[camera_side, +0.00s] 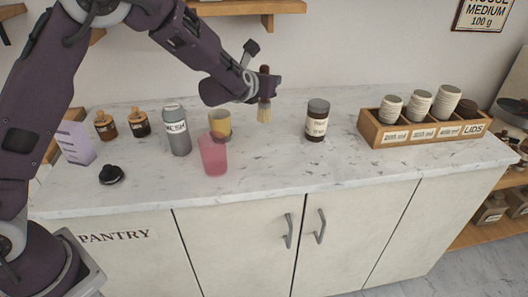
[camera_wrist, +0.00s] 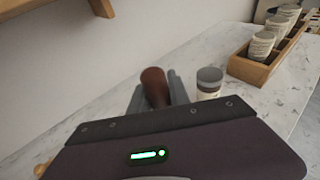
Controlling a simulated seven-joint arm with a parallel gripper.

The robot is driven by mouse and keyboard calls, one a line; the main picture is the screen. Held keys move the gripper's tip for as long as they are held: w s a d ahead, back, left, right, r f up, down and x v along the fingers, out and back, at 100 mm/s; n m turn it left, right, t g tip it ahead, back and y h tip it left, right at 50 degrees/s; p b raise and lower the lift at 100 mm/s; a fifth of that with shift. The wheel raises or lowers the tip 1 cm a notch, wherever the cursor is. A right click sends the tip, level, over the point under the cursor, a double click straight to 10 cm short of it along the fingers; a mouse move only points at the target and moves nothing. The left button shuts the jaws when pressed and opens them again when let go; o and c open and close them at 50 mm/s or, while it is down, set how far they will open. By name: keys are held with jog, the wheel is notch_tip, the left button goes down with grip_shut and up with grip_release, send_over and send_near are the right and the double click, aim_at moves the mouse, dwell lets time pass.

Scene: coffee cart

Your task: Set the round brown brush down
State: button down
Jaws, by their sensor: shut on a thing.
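The round brown brush (camera_side: 264,110) has a dark brown handle and pale bristles. It hangs upright, bristles down, in my gripper (camera_side: 266,87). My gripper is shut on its handle. The bristle tips look a little above the marble counter (camera_side: 290,160), but I cannot tell the exact gap. In the wrist view the brown handle (camera_wrist: 155,88) stands between the two grey fingers (camera_wrist: 155,95), and the bristles are hidden.
A wooden cup box (camera_side: 425,130) is further right. Bare counter lies in front of the brush.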

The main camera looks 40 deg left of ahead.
notch_tip(320, 180, down, 11)
dwell(0.3)
jog(key=c, duration=1.2)
grip_release()
jog(key=shift+c, duration=0.2)
